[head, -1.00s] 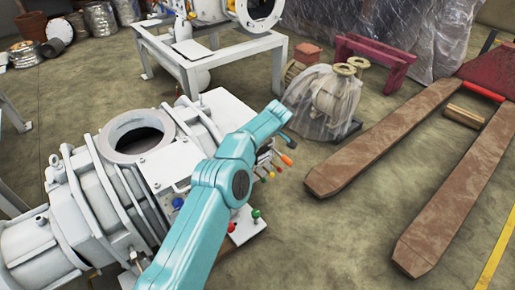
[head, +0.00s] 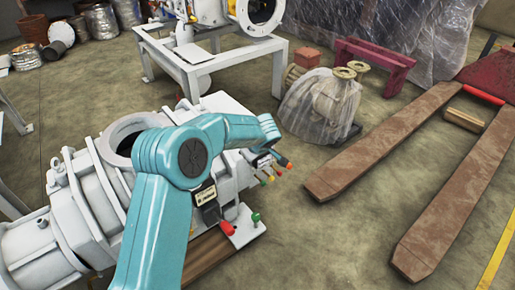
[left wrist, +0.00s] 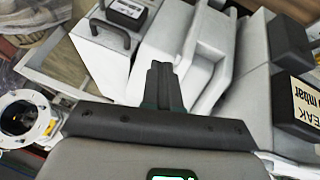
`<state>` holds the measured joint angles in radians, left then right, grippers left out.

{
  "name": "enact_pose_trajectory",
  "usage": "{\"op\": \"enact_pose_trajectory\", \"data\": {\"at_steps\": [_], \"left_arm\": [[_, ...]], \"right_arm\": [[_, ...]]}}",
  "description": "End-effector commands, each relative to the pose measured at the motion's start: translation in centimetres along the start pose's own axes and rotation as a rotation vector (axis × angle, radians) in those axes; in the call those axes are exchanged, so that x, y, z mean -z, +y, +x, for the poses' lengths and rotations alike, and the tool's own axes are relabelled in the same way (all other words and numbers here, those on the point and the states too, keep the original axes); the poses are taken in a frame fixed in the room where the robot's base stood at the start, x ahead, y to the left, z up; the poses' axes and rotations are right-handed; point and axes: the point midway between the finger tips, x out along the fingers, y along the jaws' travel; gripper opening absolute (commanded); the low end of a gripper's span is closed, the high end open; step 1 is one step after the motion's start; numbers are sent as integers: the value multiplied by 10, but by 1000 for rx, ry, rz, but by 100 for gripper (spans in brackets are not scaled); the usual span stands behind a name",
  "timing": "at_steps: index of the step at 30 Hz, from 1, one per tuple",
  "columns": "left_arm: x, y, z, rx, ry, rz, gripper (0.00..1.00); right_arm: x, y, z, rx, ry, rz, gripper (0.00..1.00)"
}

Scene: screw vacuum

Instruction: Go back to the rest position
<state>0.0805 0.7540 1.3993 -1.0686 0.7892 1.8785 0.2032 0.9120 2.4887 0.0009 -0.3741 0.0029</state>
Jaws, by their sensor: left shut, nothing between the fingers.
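My left arm (head: 165,200) is teal and rises from the bottom of the head view, bent over the white vacuum machine. Its forearm points right, with the wrist near the row of coloured handles (head: 270,172). In the left wrist view my left gripper (left wrist: 160,68) has its dark fingers together with nothing between them. The gripper's fingers cannot be made out in the head view. The white machine (head: 70,238) has a round open flange, partly hidden by my arm. My right gripper is not in view.
A wrapped pump (head: 315,108) stands behind right of the machine. Brown forks (head: 370,150) of a pallet truck lie on the right. A white frame table (head: 205,68) stands at the back. Floor between machine and forks is clear. A dark labelled box (left wrist: 300,105) is close in the wrist view.

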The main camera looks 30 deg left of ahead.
Motion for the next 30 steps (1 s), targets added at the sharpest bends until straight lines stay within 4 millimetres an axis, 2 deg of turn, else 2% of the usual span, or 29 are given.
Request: {"op": "enact_pose_trajectory", "data": {"at_steps": [6, 8, 11, 14, 15, 17, 18, 21, 24, 27, 30], "left_arm": [[-3, -2, -1, 0, -4, 3, 0], [-11, -5, 2, 2, -25, 27, 0], [-48, -20, 15, 2, -128, 135, 0], [-114, -51, 30, -23, -309, 312, 0], [-144, -67, 33, -46, -392, 386, 0], [-187, -93, 34, -95, -507, 489, 0], [-214, -112, 32, -131, -575, 548, 0], [-265, -155, 22, -226, -689, 664, 0], [-295, -192, 11, -293, -735, 742, 0], [-314, -225, 1, -333, -745, 811, 0], [-323, -257, -8, -348, -733, 883, 0]], "right_arm": [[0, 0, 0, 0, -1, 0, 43], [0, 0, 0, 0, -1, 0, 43], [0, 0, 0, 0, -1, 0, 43], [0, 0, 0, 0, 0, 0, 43], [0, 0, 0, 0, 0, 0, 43], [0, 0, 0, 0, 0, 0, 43], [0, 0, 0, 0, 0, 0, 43], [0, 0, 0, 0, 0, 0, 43], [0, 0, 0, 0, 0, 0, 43], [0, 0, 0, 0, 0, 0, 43], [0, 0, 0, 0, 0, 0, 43]]}}
